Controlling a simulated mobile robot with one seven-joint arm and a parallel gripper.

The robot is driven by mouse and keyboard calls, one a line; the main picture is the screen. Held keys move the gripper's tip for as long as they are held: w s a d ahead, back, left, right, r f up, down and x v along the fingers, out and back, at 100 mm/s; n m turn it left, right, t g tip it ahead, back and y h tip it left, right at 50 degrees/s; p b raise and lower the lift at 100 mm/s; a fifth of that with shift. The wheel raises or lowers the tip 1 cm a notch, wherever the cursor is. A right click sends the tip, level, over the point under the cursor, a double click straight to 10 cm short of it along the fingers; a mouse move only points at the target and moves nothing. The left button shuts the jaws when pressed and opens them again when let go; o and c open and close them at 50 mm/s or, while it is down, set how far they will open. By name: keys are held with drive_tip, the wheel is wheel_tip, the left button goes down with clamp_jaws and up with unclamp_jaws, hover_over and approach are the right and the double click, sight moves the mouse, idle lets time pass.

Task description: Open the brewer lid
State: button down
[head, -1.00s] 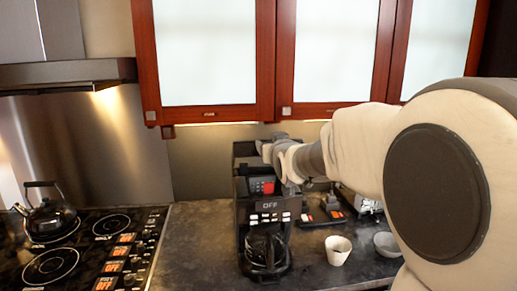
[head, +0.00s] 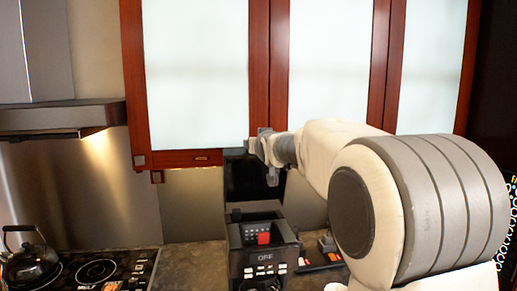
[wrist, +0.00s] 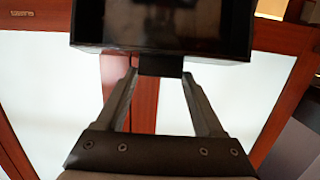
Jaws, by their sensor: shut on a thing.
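The brewer (head: 265,262) is a black machine with an OFF label, on the counter at the lower middle of the head view. Its lid (head: 243,182) stands upright behind the open top. In the wrist view the lid (wrist: 165,22) is a dark framed panel with a small tab (wrist: 160,66) on its near edge. My gripper (head: 268,163) is at the lid's upper edge. In the wrist view my gripper (wrist: 158,74) is shut on the tab, which sits between the fingertips. The pot below the brewer is mostly cut off by the frame.
Red-framed cabinets (head: 259,80) with pale panels hang close behind the lid and my gripper. A stove (head: 95,270) with a black kettle (head: 30,262) is at the left. The counter (head: 190,258) left of the brewer is clear.

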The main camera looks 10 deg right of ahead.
drive_tip(key=shift+w+r, duration=0.2)
drive_tip(key=shift+r, duration=0.45)
drive_tip(key=shift+c, duration=1.6)
unclamp_jaws()
drive_tip(key=shift+o, duration=1.2)
drive_tip(key=shift+s, duration=0.2)
drive_tip(key=shift+o, duration=0.4)
drive_tip(key=shift+w+f, duration=0.1)
drive_tip(key=shift+f, duration=0.15)
drive_tip(key=s+r+b, duration=0.2)
drive_tip(key=s+b, duration=0.4)
drive_tip(key=s, duration=1.1)
drive_tip(key=shift+r, duration=0.3)
drive_tip(key=shift+s, duration=0.1)
